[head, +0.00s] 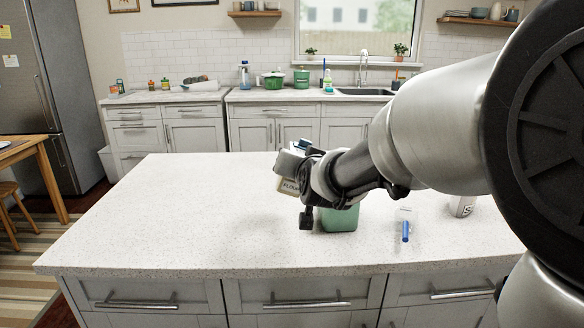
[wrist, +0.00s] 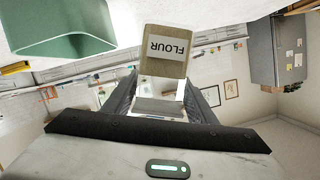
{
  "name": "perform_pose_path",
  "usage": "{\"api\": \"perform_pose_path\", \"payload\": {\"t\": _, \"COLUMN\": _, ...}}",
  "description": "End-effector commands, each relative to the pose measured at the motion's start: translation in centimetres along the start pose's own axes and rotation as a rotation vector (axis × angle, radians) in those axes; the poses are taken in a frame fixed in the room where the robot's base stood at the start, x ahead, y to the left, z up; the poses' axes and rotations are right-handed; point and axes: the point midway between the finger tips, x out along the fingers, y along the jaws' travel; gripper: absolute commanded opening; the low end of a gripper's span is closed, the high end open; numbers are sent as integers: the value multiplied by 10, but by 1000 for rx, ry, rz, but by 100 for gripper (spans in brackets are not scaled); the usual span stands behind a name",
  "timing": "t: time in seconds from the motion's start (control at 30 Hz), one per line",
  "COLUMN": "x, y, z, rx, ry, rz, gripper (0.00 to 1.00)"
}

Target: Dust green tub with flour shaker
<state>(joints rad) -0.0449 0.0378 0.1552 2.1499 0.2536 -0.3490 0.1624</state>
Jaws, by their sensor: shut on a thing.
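The flour shaker (head: 289,187) is a beige-grey box with a FLOUR label. My gripper (head: 299,165) is shut on it and holds it above the island counter, slightly tilted in the head view. The green tub (head: 341,219) stands on the counter, below and to the right of the shaker in that view. My gripper and wrist hide part of the tub. In the wrist view the room appears upside down. There the shaker (wrist: 167,48) is at the fingertips (wrist: 162,88), and the tub (wrist: 62,32) is at the upper left, apart from it.
A blue-handled tool (head: 405,230) lies on the island counter (head: 170,225) right of the tub. The left half of the counter is clear. The back counter holds green pots (head: 301,78) and bottles.

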Motion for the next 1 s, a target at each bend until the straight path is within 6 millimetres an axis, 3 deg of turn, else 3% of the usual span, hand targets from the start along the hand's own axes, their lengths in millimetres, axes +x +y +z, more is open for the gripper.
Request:
{"api": "perform_pose_path", "payload": {"t": 0.33, "x": 5, "y": 22, "z": 16, "rx": 229, "ry": 0, "rz": -67, "gripper": 21}}
{"api": "perform_pose_path", "payload": {"t": 0.5, "x": 4, "y": 31, "z": 11, "rx": 417, "ry": -2, "rz": -122, "gripper": 21}}
{"api": "perform_pose_path", "payload": {"t": 1.0, "x": 5, "y": 31, "z": 16, "rx": 450, "ry": -1, "rz": -139, "gripper": 21}}
